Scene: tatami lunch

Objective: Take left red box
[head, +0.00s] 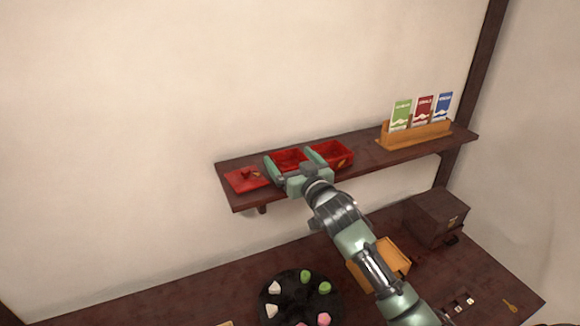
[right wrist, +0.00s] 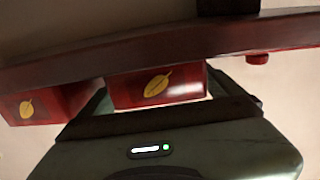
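The left red box (head: 289,156) is an open red box on the wall shelf. It also shows in the right wrist view (right wrist: 157,88), with a gold leaf mark on its side. My right gripper (head: 288,160) is open, with one finger on each side of this box. In the right wrist view narrow gaps seem to show between box and fingers. The right red box (head: 333,153) stands just right of the right finger; it also shows in the right wrist view (right wrist: 45,106). My left gripper is not in view.
A red lid (head: 245,179) lies on the shelf (head: 365,158), left of the gripper. A wooden holder (head: 415,136) with several packets stands at the shelf's right. Below, the table holds a dark round plate (head: 292,297), an orange tray (head: 398,252) and a dark box (head: 432,217).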

